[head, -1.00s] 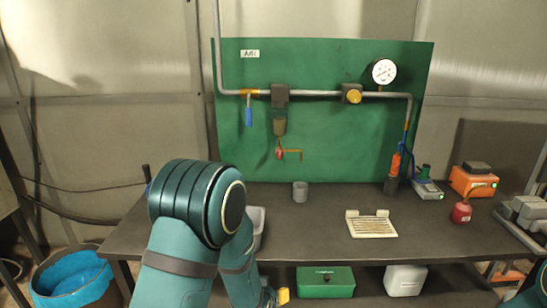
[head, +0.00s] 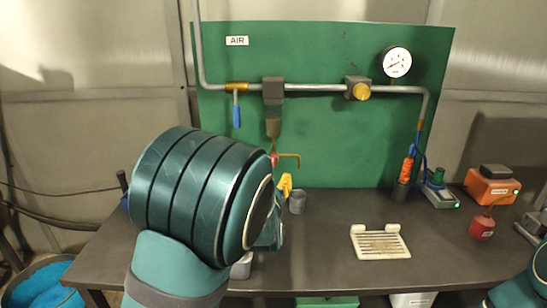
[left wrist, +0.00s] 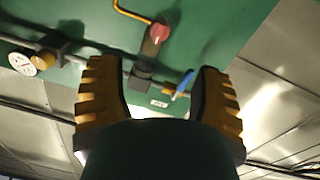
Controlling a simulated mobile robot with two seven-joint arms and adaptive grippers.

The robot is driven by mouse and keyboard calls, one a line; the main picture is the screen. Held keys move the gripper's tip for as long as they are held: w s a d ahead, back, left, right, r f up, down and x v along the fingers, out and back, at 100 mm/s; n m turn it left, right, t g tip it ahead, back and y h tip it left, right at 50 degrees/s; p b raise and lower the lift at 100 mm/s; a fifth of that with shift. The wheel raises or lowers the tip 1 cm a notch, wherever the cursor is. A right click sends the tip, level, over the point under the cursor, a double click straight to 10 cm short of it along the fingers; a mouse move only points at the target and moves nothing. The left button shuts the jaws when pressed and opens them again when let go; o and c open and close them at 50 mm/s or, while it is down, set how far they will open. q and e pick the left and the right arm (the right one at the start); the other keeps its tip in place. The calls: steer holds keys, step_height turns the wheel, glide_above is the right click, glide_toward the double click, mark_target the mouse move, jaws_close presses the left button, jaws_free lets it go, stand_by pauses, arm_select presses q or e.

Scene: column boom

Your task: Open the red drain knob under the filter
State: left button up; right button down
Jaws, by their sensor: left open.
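The red drain knob (head: 274,159) sits at the bottom of the filter bowl (head: 273,128), under the grey filter head (head: 273,91) on the green panel. In the head view one yellow finger of the left gripper (head: 286,184) shows just below and right of the knob. My right gripper is out of view.
A thin brass drain pipe (head: 291,157) runs right from under the filter. A grey cup (head: 297,201) stands on the bench near the left gripper. A blue-handled valve (head: 237,115) hangs left of the filter. A white slatted tray (head: 380,242) lies further right.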

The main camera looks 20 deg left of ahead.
arm_select(q)
steer(key=x, duration=1.3)
steer(key=shift+b, duration=0.35)
steer(key=shift+s, duration=0.1)
jaws_close()
